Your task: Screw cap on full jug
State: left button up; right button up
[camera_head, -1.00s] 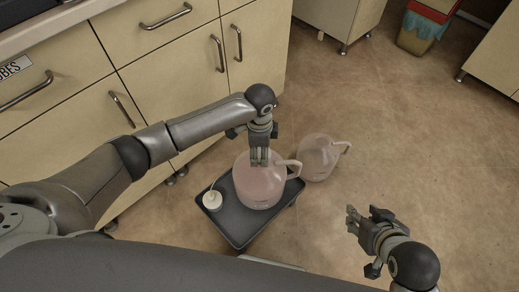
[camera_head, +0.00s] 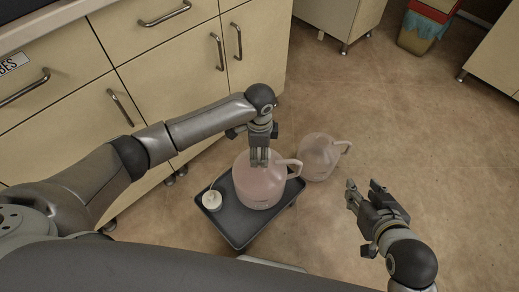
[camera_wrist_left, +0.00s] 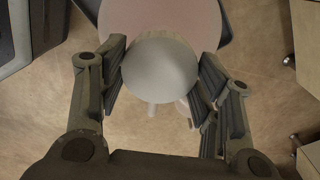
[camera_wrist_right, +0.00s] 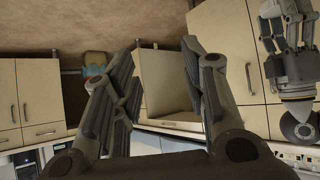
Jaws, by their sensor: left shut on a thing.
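A pinkish translucent jug (camera_head: 259,182) with a handle stands upright on a dark tray (camera_head: 242,231) on the floor. My left gripper (camera_head: 259,160) points down at the top of this jug. In the left wrist view my left gripper (camera_wrist_left: 160,80) is shut on a round white cap (camera_wrist_left: 160,72), with the pink jug (camera_wrist_left: 165,14) behind it. The fingers hide where cap and jug neck meet, so I cannot tell how far it is threaded. My right gripper (camera_head: 361,193) is open and empty, to the right, away from both jugs.
A second, paler jug (camera_head: 318,157) stands on the floor right of the tray. A white cap with a thin tube (camera_head: 212,200) lies on the tray's left part. Beige cabinets (camera_head: 170,80) line the upper left. A bin (camera_head: 420,35) stands far back. The floor at right is clear.

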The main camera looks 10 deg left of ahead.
jog(key=shift+s+d+f+g, duration=0.2)
jog(key=shift+s+f+g, duration=0.2)
jog(key=shift+s, duration=0.15)
dwell(0.4)
jog(key=shift+s+d+f, duration=0.1)
jog(key=shift+s+f, duration=0.15)
jog(key=shift+s, duration=0.15)
jog(key=shift+s+f+g, duration=0.15)
jog(key=shift+g, duration=0.15)
jog(key=shift+s+d+f+g+h+p, duration=0.15)
jog(key=shift+s+d+f+g+p, duration=0.1)
jog(key=shift+s, duration=0.2)
jog(key=shift+s+d+f+g+h+p, duration=0.15)
jog(key=shift+s+d+f+g+p, duration=0.1)
jog(key=shift+s, duration=0.15)
jog(key=shift+s+f, duration=0.15)
jog(key=shift+s, duration=0.2)
jog(key=shift+s+d+f+g, duration=0.1)
jog(key=shift+s+g, duration=0.1)
jog(key=shift+g, duration=0.1)
jog(key=shift+s, duration=0.2)
dwell(0.6)
jog(key=shift+s+d+f+g, duration=0.1)
jog(key=shift+s+f+g, duration=0.1)
jog(key=shift+s+g, duration=0.1)
jog(key=shift+s+d+f+p, duration=0.2)
jog(key=shift+s+p, duration=0.1)
jog(key=shift+s, duration=0.1)
